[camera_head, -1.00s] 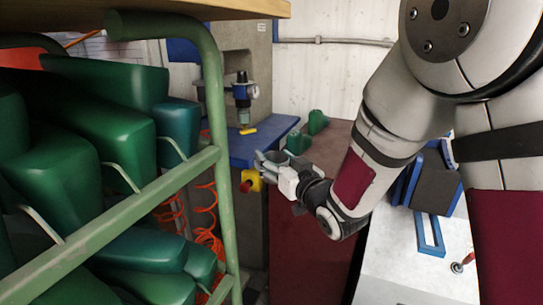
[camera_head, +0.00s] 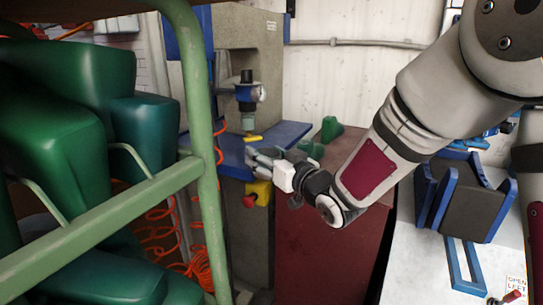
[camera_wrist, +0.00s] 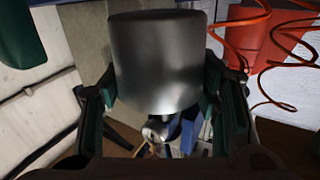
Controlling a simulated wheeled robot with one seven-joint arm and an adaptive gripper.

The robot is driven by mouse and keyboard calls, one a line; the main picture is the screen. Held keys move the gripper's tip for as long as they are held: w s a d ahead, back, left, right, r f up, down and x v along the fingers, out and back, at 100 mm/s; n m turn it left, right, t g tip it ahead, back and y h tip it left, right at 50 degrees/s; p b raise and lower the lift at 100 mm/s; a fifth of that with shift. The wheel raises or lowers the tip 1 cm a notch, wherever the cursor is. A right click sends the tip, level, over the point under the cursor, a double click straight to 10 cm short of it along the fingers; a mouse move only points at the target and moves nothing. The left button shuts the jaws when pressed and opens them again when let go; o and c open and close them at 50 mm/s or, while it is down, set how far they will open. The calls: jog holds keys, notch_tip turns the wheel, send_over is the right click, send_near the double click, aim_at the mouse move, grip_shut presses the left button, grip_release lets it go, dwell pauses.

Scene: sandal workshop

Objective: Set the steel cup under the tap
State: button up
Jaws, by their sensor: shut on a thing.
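A plain steel cup (camera_wrist: 157,62) fills the upper middle of the wrist view, between the two dark green fingers of my gripper (camera_wrist: 168,98), which is shut on it. In the head view my gripper (camera_head: 262,160) is above the near edge of the blue bench top, and the cup is hard to tell from the fingers there. A blue and black air unit with a round gauge (camera_head: 248,94) is mounted on the grey machine, above and a little left of my gripper. A tap is not clearly distinguishable on it. The cup is apart from this unit.
A yellow piece (camera_head: 253,139) lies on the blue bench top (camera_head: 292,130). A red button on a yellow box (camera_head: 256,196) is just below my gripper. A green rack post (camera_head: 207,150) with shoe lasts stands close on the left. Orange coiled hoses (camera_head: 160,225) hang behind it.

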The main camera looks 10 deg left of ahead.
jog(key=shift+w+a+f, duration=0.35)
jog(key=shift+w+a, duration=0.05)
jog(key=shift+w, duration=0.05)
jog(key=shift+b+x, duration=0.4)
jog(key=shift+x, duration=0.4)
grip_shut()
jog(key=shift+w+a+f, duration=0.1)
jog(key=shift+w+a, duration=0.15)
jog(key=shift+a, duration=0.1)
jog(key=shift+f+b+x, duration=0.2)
jog(key=shift+b+x, duration=0.2)
jog(key=shift+x, duration=0.75)
jog(key=shift+f+b+x, duration=0.15)
jog(key=shift+b+x, duration=0.2)
jog(key=shift+x, duration=0.8)
jog(key=shift+w+a+r, duration=0.1)
jog(key=shift+w+a, duration=0.2)
jog(key=shift+w, duration=0.15)
jog(key=shift+w+a+r, duration=0.15)
jog(key=shift+w+a, duration=0.1)
jog(key=shift+w, duration=0.1)
jog(key=shift+b, duration=0.55)
jog(key=o, duration=1.3)
grip_release()
